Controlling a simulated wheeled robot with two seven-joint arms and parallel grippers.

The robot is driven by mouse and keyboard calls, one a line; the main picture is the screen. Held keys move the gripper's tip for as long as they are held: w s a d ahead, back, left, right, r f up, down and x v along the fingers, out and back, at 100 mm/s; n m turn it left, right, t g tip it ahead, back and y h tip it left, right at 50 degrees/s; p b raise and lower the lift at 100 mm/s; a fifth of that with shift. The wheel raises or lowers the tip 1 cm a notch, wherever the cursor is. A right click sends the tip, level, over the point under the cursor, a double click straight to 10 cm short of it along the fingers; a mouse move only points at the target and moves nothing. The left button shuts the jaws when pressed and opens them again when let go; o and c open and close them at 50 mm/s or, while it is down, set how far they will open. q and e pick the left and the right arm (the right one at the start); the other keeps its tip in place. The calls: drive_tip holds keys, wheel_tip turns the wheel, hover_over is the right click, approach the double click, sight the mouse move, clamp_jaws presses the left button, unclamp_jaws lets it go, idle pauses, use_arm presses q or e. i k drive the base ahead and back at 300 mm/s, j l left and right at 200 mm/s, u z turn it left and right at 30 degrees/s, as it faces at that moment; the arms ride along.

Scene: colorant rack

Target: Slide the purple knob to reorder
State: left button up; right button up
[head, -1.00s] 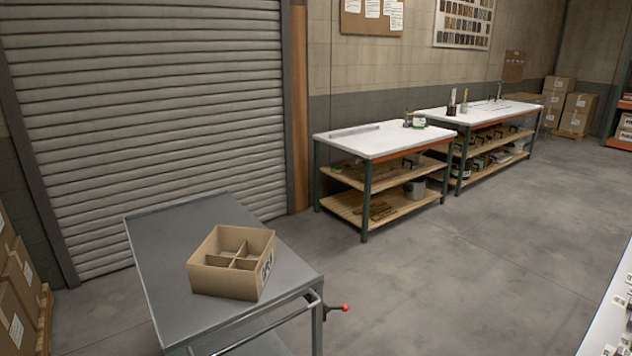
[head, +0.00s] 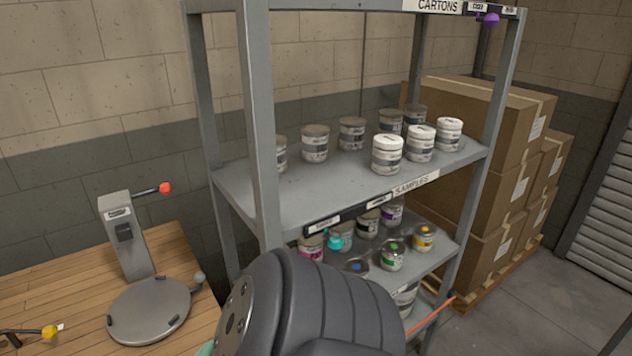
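The purple knob (head: 490,18) is at the top right of a grey metal rack (head: 262,120), on the front edge of the upper shelf marked CARTONS. It hangs at a dark label strip (head: 478,7) with a small tag on either side; their wording is too small to read for certain. The top of the view cuts close above it. Neither of my grippers is in view. A dark grey ribbed part of my own arm fills the bottom middle, well below and left of the knob.
A teal knob (head: 336,242) is on the SAMPLES shelf strip (head: 322,225). Cans (head: 387,155) and jars (head: 393,256) stand on the shelves. Cartons (head: 480,160) are stacked right of the rack. A wooden bench (head: 60,283) with a round-plated device (head: 148,310) is left.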

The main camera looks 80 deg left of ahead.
sight(491, 21)
drive_tip(key=u, duration=2.3)
